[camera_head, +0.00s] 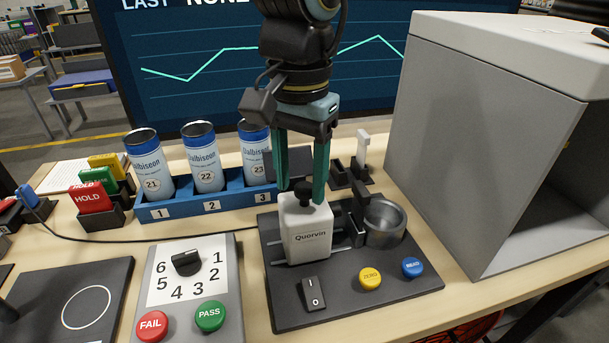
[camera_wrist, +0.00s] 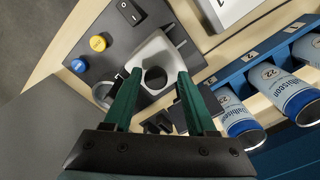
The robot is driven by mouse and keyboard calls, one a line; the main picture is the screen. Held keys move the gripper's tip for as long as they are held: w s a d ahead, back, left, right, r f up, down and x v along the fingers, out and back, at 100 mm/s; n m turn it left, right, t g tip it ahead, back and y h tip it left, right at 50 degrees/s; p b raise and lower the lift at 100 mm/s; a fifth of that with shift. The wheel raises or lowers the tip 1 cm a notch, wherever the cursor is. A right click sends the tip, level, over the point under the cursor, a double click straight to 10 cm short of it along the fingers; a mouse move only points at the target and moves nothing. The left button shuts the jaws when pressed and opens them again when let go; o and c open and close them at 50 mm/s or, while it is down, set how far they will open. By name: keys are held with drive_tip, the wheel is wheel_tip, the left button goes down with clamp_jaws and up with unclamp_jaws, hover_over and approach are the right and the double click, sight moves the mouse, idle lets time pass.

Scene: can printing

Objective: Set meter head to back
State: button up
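The meter head is a white block marked "Quorvin" (camera_head: 307,232) with a black round knob (camera_head: 303,191) on top. It sits on rails on a dark base plate (camera_head: 400,291), left of a round metal cup (camera_head: 384,222). In the wrist view the white block (camera_wrist: 148,52) and its dark knob (camera_wrist: 155,77) lie between and beyond the fingertips. My gripper (camera_head: 301,190) points down over the block, its two green fingers apart on either side of the knob. It is open; a gap shows beside the knob, and whether the tips touch the block is unclear.
A blue rack (camera_head: 226,201) with three cans stands behind left. A large grey box (camera_head: 475,130) stands at right. The plate carries a rocker switch (camera_head: 313,295), a yellow button (camera_head: 370,279) and a blue button (camera_head: 412,267). A dial panel (camera_head: 187,290) lies left.

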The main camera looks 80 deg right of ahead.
drive_tip(key=shift+o, duration=0.6)
drive_tip(key=shift+s, duration=0.1)
drive_tip(key=shift+r, duration=0.3)
wheel_tip(320, 180, up, 10)
drive_tip(key=b, duration=0.1)
drive_tip(key=shift+b, duration=0.3)
drive_tip(key=shift+a, duration=0.1)
